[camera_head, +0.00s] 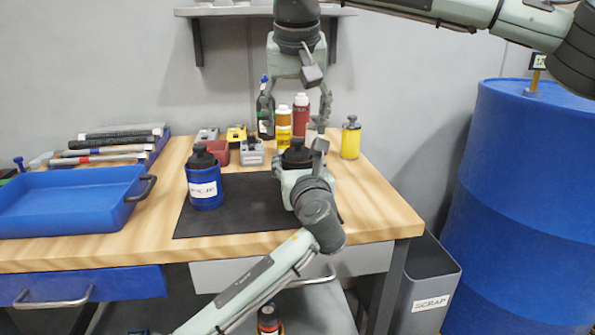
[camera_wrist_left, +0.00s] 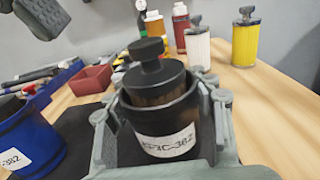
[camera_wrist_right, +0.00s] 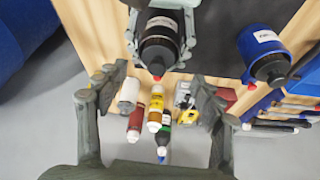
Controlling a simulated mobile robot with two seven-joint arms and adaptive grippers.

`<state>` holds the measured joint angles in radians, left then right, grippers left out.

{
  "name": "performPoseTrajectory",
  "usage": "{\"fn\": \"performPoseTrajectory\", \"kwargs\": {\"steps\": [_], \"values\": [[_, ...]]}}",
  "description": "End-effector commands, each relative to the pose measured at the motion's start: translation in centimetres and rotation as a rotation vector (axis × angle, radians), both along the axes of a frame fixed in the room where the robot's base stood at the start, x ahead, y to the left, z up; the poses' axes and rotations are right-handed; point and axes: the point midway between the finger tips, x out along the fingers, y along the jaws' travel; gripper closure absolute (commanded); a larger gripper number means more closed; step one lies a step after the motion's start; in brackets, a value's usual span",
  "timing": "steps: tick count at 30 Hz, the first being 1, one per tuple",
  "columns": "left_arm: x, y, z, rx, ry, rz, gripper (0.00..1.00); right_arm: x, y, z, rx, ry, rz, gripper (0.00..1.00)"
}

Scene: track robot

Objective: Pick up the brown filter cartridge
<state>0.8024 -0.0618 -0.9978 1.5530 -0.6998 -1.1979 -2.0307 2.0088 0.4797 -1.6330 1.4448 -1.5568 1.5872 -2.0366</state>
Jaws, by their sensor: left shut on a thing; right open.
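The brown filter cartridge (camera_wrist_left: 160,92) has a black cap and knob. It stands upright in a black housing (camera_wrist_left: 165,118) with a white label ending in 382, its brown side just showing above the rim. My left gripper (camera_wrist_left: 158,105) is shut around the black housing, which hides part of the gripper; it also shows in the head view (camera_head: 299,156). My right gripper (camera_head: 296,118) is open, empty and pointing down above the black cap (camera_head: 297,153). In the right wrist view its open fingers (camera_wrist_right: 160,88) lie apart, with the black housing (camera_wrist_right: 158,42) at the top.
A blue labelled canister (camera_head: 204,188) stands on the black mat (camera_head: 240,215), left of the housing. A yellow cartridge (camera_head: 351,140) and bottles (camera_head: 301,115) stand behind. A blue tray (camera_head: 70,205) fills the left side. The scrap bin (camera_head: 428,285) and blue drum (camera_head: 525,200) are right.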

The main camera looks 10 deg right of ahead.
Motion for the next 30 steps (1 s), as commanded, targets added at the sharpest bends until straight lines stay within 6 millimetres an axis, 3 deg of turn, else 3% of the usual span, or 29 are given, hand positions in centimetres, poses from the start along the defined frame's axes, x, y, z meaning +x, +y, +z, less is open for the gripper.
{"fn": "performPoseTrajectory", "kwargs": {"steps": [12, 21, 30], "values": [[0.0, 0.0, 0.2, -0.001, -0.003, -0.001, 0.86, 2.3, -0.8, -4.4, 0.001, 0.001, -0.001, 0.32], [0.0, 0.0, 0.2, -0.001, -0.003, -0.001, 0.86, 2.5, -0.8, -4.8, 0.003, 0.000, -0.001, 0.32], [0.0, 0.0, 0.2, -0.001, -0.003, 0.000, 0.86, 2.5, -0.8, -4.8, 0.003, 0.000, -0.001, 0.70]]}}
